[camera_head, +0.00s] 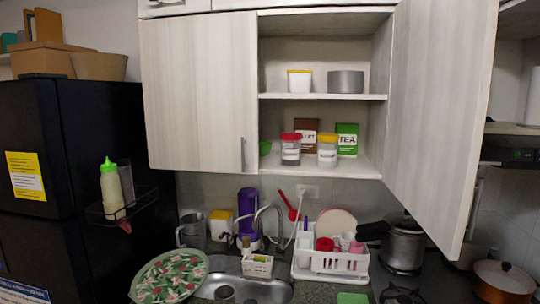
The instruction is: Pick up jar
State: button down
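A jar with a red lid (291,149) stands on the lower shelf of the open wall cabinet. Its lower part looks dark or grey. A second jar with a yellow lid (327,150) stands close to its right on the same shelf. The frame does not show which of the two the task means. My gripper is not in view.
Brown and green TEA boxes (347,140) stand behind the jars. The open right cabinet door (440,120) juts forward; the left door (200,95) is shut. Below are a sink (245,290), a white dish rack (332,262) and a pressure cooker (404,244).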

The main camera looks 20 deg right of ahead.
aim_at(327, 151)
jog(key=z, duration=0.9)
